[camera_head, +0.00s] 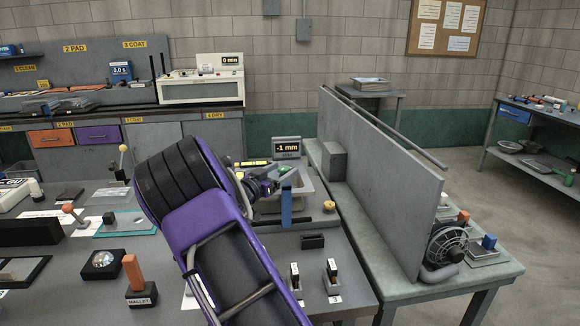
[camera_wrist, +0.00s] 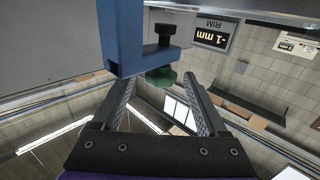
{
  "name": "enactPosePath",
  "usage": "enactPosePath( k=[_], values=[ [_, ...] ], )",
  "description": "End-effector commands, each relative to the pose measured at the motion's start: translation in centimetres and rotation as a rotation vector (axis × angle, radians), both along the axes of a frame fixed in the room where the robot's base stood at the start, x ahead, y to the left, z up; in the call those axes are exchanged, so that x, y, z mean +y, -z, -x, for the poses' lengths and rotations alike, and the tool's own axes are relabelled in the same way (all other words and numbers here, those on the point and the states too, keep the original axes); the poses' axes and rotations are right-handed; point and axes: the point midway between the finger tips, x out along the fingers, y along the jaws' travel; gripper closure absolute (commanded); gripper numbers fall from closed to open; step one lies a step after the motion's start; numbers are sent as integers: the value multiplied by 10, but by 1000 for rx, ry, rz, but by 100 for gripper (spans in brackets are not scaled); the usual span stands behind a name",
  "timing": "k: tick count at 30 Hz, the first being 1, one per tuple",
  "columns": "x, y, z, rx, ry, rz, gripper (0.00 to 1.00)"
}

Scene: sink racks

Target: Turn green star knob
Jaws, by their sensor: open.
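The green star knob (camera_wrist: 161,77) sits on the end of a dark screw in a blue bracket (camera_wrist: 120,35) in the wrist view. The bracket also shows as an upright blue piece (camera_head: 286,205) at the grey stand in the head view, where I cannot make out the knob. My gripper (camera_wrist: 160,82) is open, with one finger on each side of the knob as seen from the wrist. I see no clear contact. In the head view my gripper (camera_head: 263,186) is beside the bracket and partly hidden by my purple arm.
A "-1 mm" display (camera_head: 287,147) stands behind the bracket. A tall grey panel (camera_head: 385,180) rises on the right bench. Small black holders (camera_head: 313,241) and an orange-handled mallet (camera_head: 138,280) stand on the near table. A small yellow-green piece (camera_head: 329,206) lies right of the bracket.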

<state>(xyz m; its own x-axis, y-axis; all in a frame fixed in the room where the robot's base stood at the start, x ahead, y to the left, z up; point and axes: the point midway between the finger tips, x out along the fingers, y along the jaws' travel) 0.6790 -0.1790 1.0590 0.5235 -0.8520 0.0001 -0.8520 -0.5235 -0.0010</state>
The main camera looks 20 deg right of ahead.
Motion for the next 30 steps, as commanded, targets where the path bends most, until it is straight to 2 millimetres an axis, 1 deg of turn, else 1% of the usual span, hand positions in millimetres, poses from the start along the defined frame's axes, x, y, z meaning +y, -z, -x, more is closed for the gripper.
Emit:
enactPosePath(
  k=[1,3,8,13,20,24,29,30],
  values=[
    [-9,1,-5,0,1,1,24],
    [-19,0,-11,0,1,2,24],
    [-34,0,-21,1,0,2,24],
    [-39,0,-25,1,-2,1,24],
    [-40,0,-25,1,-2,1,24],
    [-40,0,-25,1,-2,1,49],
    [-39,0,-25,1,-2,1,78],
    [-39,0,-25,1,-2,1,85]
  ],
)
